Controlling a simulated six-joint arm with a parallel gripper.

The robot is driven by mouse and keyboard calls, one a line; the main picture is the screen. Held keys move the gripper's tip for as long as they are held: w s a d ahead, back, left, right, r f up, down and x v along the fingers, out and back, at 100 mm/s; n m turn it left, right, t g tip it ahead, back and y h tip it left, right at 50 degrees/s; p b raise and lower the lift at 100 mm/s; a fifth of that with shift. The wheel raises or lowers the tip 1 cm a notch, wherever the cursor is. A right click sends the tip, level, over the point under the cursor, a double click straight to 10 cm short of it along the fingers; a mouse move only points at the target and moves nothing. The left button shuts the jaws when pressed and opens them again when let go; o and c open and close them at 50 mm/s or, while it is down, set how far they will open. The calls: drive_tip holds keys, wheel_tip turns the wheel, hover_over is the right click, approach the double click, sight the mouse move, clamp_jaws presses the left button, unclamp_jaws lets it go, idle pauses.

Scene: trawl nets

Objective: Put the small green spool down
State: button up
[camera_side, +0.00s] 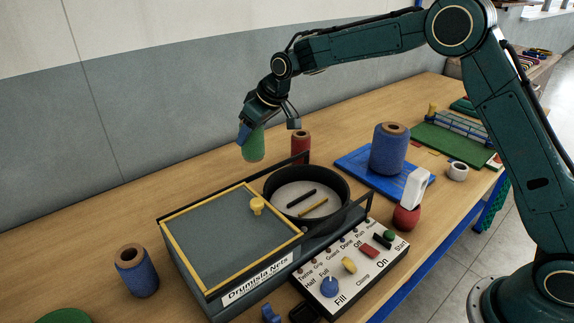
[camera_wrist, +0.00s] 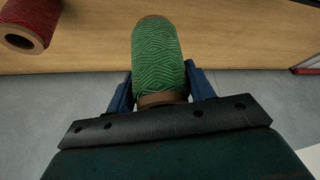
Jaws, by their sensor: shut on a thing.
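The small green spool (camera_side: 254,144) is held in my gripper (camera_side: 250,134), up in the air behind the machine in the side view. In the wrist view the green spool (camera_wrist: 158,58) sits between the two blue fingers of my gripper (camera_wrist: 160,92), with its brown core end showing near them. The fingers are shut on it. In the side view its lower end hangs clear of the table (camera_side: 195,165), with the grey wall behind.
A red spool (camera_side: 300,143) stands to the right of the green one. The machine (camera_side: 205,240) with a round black pan (camera_side: 345,190) is in front. A blue spool (camera_side: 136,270) stands front left, a larger one (camera_side: 389,150) on a blue mat (camera_side: 350,162). Bare wood lies left of the machine.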

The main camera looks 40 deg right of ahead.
wheel_tip(320, 180, down, 6)
drive_tip(key=shift+f, duration=0.1)
drive_tip(key=shift+f, duration=2.05)
drive_tip(key=shift+f, duration=0.1)
drive_tip(key=o, duration=1)
drive_tip(key=shift+f, duration=0.1)
drive_tip(key=shift+v, duration=0.9)
drive_tip(key=v, duration=1)
drive_tip(key=shift+s+r, duration=0.1)
drive_tip(key=shift+r, duration=0.2)
